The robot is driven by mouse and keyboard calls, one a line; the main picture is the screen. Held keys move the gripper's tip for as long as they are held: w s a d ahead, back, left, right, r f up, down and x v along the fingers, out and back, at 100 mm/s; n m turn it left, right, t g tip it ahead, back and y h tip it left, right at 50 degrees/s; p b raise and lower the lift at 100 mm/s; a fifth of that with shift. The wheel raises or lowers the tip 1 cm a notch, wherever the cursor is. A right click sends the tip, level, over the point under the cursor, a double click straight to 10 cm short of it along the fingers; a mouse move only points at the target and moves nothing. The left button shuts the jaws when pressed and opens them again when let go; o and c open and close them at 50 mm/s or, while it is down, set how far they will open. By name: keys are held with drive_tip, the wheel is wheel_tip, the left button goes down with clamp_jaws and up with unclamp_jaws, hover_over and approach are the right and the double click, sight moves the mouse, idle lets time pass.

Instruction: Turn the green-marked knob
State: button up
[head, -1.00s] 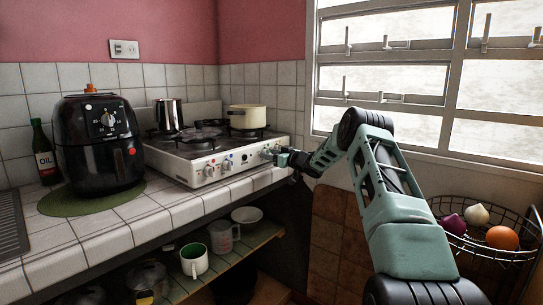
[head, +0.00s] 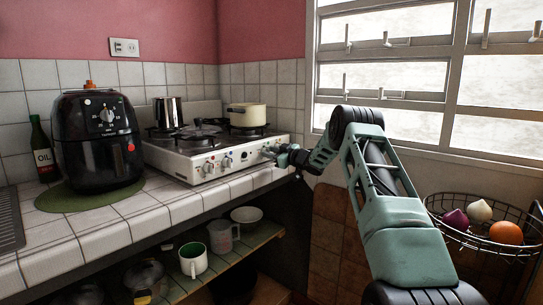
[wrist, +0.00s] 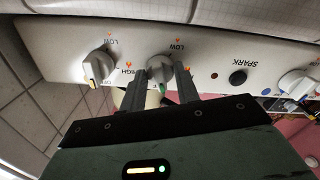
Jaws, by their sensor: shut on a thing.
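The green-marked knob (wrist: 160,68) is a grey-white round knob on the white stove's front panel. In the wrist view it sits between my gripper's two dark fingers, its green mark toward the bottom of the picture. My gripper (wrist: 160,80) is shut on this knob. In the head view my gripper (head: 269,152) is at the right part of the stove (head: 190,170) front, and its fingers largely hide the knob there. A similar knob with an orange mark (wrist: 98,66) is to the left in the wrist view, apart from the fingers.
In the wrist view a dark round button (wrist: 237,77) and another knob (wrist: 298,82) are to the right. A cream pot (head: 247,115) and a steel pot (head: 167,113) stand on the stove. A black air fryer (head: 97,140) is left. A wire basket (head: 480,240) is at right.

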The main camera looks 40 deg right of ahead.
drive_tip(key=o, duration=1)
drive_tip(key=shift+c, duration=0.2)
drive_tip(key=shift+s, duration=0.1)
drive_tip(key=s+d, duration=0.1)
drive_tip(key=s, duration=1.6)
drive_tip(key=shift+d+b, duration=0.15)
drive_tip(key=shift+b, duration=0.15)
drive_tip(key=shift+s, duration=0.1)
clamp_jaws()
